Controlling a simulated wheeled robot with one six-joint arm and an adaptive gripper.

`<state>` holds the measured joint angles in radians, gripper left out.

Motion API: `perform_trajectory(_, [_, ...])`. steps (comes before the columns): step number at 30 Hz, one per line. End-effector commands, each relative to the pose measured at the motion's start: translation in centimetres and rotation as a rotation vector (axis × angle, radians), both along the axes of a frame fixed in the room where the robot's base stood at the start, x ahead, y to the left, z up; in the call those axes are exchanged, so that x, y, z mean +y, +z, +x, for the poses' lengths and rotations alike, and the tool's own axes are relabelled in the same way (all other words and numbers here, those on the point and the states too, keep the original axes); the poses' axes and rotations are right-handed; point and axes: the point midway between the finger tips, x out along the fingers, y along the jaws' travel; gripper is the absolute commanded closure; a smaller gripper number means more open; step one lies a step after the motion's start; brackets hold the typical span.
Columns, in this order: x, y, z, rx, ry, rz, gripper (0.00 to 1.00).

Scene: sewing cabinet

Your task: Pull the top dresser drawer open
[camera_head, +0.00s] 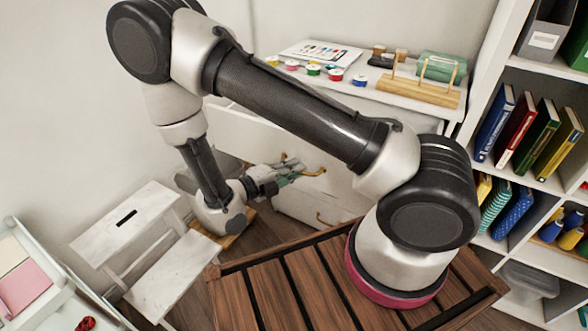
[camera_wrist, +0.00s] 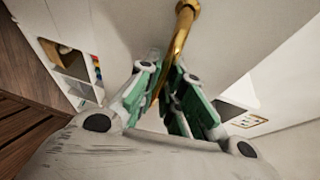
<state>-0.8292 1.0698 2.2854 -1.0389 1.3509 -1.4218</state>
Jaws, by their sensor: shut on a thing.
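The white dresser (camera_head: 400,92) stands at the back centre in the head view. A curved brass handle (camera_head: 315,173) is on its upper front, and it also shows in the wrist view (camera_wrist: 184,30). My gripper (camera_head: 289,172) is at this handle, left of it in the head view. In the wrist view my gripper's green fingers (camera_wrist: 166,68) are on either side of the handle's lower end, shut on it. The top drawer's pale front (camera_wrist: 225,35) fills much of the wrist view. My arm hides part of the dresser, so I cannot tell how far the drawer stands out.
A lower handle (camera_head: 323,219) is below. A white step stool (camera_head: 125,215) stands left. A bookshelf (camera_head: 538,184) stands right.

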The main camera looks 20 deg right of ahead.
Motion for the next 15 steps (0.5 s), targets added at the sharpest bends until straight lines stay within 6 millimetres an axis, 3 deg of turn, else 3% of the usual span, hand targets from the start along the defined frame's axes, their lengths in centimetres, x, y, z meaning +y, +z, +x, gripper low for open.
perform_trajectory(3, [0.04,-0.08,0.04,-0.001,0.000,0.003,1.00])
perform_trajectory(4, [0.04,-0.08,0.04,-0.001,0.001,0.003,0.87])
perform_trajectory(7, [0.04,-0.07,0.04,-0.001,0.001,0.003,0.69])
perform_trajectory(15, [0.02,-0.03,0.03,-0.001,0.001,0.001,0.69])
